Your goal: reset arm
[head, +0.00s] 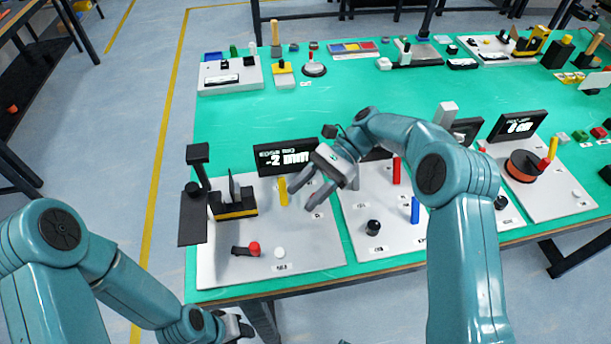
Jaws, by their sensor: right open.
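My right gripper (300,198) is open over the workbench, with its two grey fingers apart and pointing down and to the left. Nothing shows between the fingers. A small upright yellow block (283,192) stands just left of the fingertips; I cannot tell whether they touch. My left gripper (237,327) is low at the bottom of the view, in front of the bench's near edge. Only part of it shows, dark and small, so its fingers cannot be made out.
The green bench top (235,130) is clear in its middle. A grey station plate (312,258) carries a red-knobbed lever (254,248) and a black display (287,157). A red post (396,170) and a blue post (415,210) stand right of the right gripper.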

